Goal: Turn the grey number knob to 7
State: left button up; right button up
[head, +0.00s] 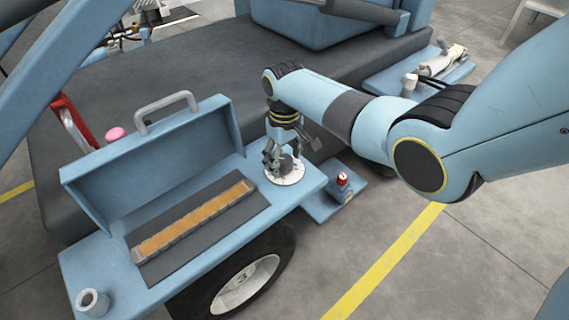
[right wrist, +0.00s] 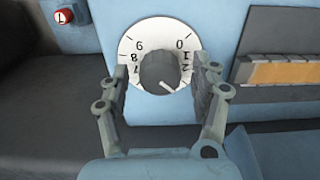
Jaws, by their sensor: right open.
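The grey number knob (head: 289,165) sits at the middle of a white dial (head: 287,179) on the blue shelf. In the right wrist view the knob (right wrist: 158,69) has a white pointer mark aimed at the lower right, just below the 2. The dial (right wrist: 143,29) shows 0, 1 and 2 on its right and 7 and 8 on its left; its lower numbers cannot be read. My right gripper (head: 278,158) points down over the dial. Its open fingers (right wrist: 160,82) stand on either side of the knob, with gaps showing. My left gripper is out of view.
A grey cup (head: 92,301) is at front left. A small red-topped device (head: 342,187) sits on a lower ledge to the right.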

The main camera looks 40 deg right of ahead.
jog(key=shift+f, duration=0.3)
jog(key=c, duration=1.2)
jog(key=shift+m, duration=0.3)
